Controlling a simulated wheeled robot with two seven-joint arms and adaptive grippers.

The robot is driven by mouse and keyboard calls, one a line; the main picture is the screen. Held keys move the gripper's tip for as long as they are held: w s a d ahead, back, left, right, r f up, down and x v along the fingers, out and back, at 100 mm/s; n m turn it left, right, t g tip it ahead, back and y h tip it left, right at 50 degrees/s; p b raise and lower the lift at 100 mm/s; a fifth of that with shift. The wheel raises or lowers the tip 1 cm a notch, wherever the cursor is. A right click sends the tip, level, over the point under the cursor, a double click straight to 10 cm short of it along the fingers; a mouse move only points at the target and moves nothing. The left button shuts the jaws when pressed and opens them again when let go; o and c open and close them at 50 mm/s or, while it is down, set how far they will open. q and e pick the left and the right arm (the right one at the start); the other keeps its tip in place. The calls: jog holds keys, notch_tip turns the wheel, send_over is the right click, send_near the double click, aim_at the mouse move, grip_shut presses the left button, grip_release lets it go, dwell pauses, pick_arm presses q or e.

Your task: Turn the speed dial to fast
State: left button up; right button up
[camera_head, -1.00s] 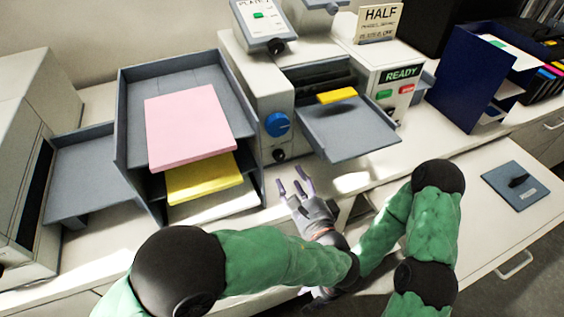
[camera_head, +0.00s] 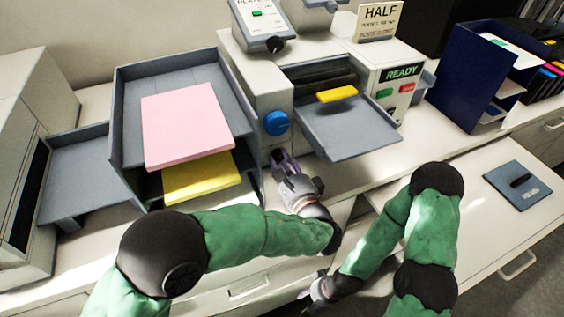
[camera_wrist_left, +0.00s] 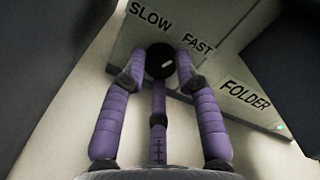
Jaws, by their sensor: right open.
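The speed dial (camera_wrist_left: 160,60) is a round black knob with a short white mark on its face, in the left wrist view. The words SLOW (camera_wrist_left: 150,15) and FAST (camera_wrist_left: 197,43) are printed on the panel beyond it. My left gripper (camera_head: 280,157) is at the front of the folder machine (camera_head: 255,100) and hides the dial in the head view. Its purple fingers (camera_wrist_left: 158,72) are spread around the dial in the wrist view; firm contact cannot be told. My right gripper (camera_head: 308,294) is low, in front of the counter, open and away from the dial.
A blue knob (camera_head: 276,123) sits just above my left gripper. A grey tray (camera_head: 350,135) juts out to its right. A paper rack (camera_head: 118,130) with pink and yellow stacks stands close on the left.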

pick_arm(q)
grip_shut()
jog(key=shift+r+m+p, duration=0.2)
jog(key=shift+m+p, duration=0.8)
jog(key=shift+m, duration=0.2)
jog(key=shift+f+m+p, duration=0.1)
jog(key=shift+m+p, duration=0.45)
jog(key=shift+m, duration=0.45)
jog(key=o, duration=0.9)
grip_release()
jog(key=shift+o, duration=0.2)
